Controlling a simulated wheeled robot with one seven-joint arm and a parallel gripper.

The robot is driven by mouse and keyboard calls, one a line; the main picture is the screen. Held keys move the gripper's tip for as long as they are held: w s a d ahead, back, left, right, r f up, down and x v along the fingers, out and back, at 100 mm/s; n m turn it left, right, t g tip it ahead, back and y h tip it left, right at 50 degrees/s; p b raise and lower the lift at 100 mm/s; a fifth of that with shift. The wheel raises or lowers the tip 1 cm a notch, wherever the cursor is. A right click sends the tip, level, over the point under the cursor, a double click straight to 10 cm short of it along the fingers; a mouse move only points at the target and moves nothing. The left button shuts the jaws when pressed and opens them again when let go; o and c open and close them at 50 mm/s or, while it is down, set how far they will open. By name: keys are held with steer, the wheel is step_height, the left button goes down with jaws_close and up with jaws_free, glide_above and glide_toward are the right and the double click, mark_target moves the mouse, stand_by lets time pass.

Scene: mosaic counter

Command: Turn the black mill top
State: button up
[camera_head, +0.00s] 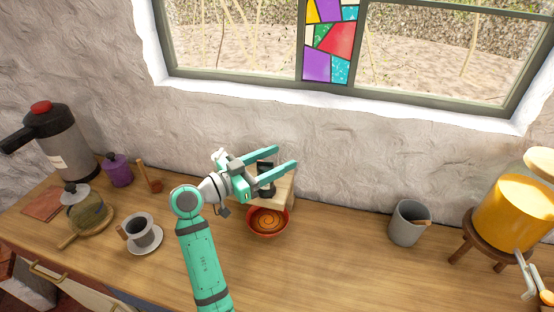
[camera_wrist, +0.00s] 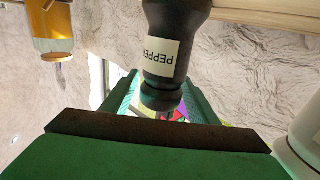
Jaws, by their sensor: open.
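The black mill (camera_head: 266,185) stands upright on a small wooden stand at the back of the counter, partly hidden by my gripper. In the wrist view the mill (camera_wrist: 175,20) appears upside down with a pale label reading PEPPER. Its rounded black top (camera_wrist: 161,96) shows between my two green fingers. My gripper (camera_head: 287,157) is open, with its fingers reaching past either side of the mill's upper part. I cannot tell whether either finger touches the top.
A red-orange bowl (camera_head: 268,222) sits just in front of the wooden stand (camera_head: 285,190). A grey cup (camera_head: 408,222) and a yellow container (camera_head: 515,212) stand to the right. A cup on a saucer (camera_head: 143,234) is at left. The wall is close behind.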

mark_target(258, 168)
steer(key=v, duration=0.8)
steer(key=shift+a, duration=0.2)
steer(key=shift+v, duration=1.15)
steer(key=shift+s+d, duration=0.1)
